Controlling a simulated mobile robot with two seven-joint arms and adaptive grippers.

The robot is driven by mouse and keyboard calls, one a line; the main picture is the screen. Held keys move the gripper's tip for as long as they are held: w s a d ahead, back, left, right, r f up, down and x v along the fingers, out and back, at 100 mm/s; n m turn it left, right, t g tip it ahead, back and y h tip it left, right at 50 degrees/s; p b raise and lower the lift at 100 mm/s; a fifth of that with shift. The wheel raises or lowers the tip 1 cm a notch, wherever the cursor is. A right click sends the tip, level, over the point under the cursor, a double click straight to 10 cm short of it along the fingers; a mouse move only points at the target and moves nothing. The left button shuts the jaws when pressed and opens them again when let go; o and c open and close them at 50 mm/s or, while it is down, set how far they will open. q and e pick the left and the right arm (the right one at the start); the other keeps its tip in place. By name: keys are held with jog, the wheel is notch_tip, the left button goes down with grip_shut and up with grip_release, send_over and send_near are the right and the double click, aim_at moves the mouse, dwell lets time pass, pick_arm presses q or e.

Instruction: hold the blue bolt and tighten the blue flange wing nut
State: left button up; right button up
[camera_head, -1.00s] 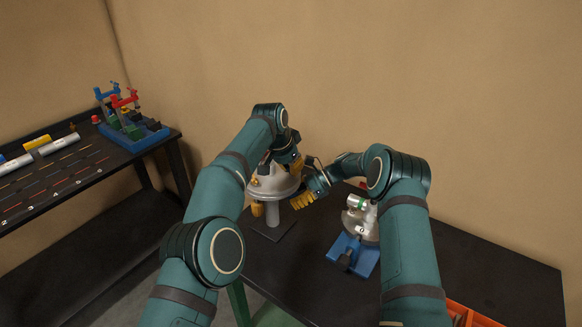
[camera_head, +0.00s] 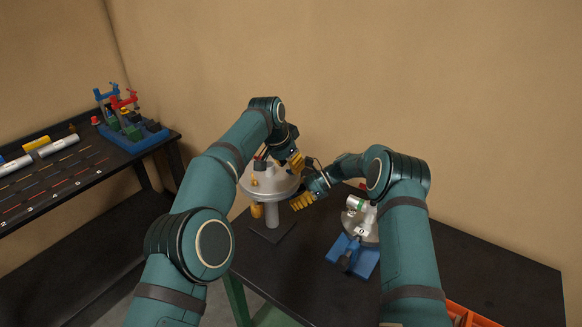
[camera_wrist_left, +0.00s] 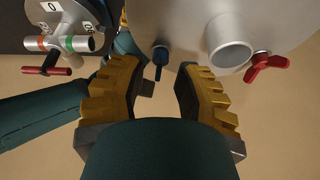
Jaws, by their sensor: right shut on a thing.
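The grey round flange (camera_head: 262,184) stands on a pedestal on the dark table. My left gripper (camera_head: 297,163) is at its right rim, above my right gripper (camera_head: 300,203). In the left wrist view, my left gripper (camera_wrist_left: 158,95) is open, with yellow ridged fingers apart. The blue flange wing nut (camera_wrist_left: 159,62) shows at the edge of the flange (camera_wrist_left: 185,20), between and slightly beyond those fingers, apparently untouched. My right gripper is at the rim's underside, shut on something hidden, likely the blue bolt. The bolt itself cannot be made out.
A red wing nut (camera_wrist_left: 268,64) sits beside a grey pipe stub (camera_wrist_left: 230,45) on the flange. A blue-based fixture (camera_head: 353,255) stands on the table to the right. An orange bin (camera_head: 470,315) is at the lower right. A side bench (camera_head: 70,185) is at the left.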

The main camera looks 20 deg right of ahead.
aim_at(297, 181)
pick_arm(q)
jog(key=v, duration=1)
jog(key=shift+o, duration=0.3)
jog(key=shift+d, duration=0.15)
jog(key=c, duration=0.5)
jog(key=shift+t+y, duration=0.7)
jog(key=shift+t, duration=0.2)
jog(key=s+d, duration=0.1)
jog(key=s+d+f, duration=0.1)
jog(key=s+d, duration=0.2)
jog(key=s, duration=0.1)
jog(key=shift+d+f, duration=0.3)
jog(key=shift+d, duration=0.1)
grip_shut()
jog(key=shift+s+f+n+t, duration=0.6)
jog(key=shift+s+t, duration=1.1)
jog(key=shift+s, duration=1.05)
jog(key=shift+y, duration=0.3)
jog(key=x, duration=0.3)
jog(key=w+a+x, duration=0.1)
jog(key=x, duration=0.3)
jog(key=w+r+x, duration=0.1)
jog(key=x, duration=0.3)
jog(key=shift+a+f, duration=0.1)
jog(key=shift+a, duration=0.25)
jog(key=shift+w+a, duration=0.25)
jog(key=shift+w, duration=0.35)
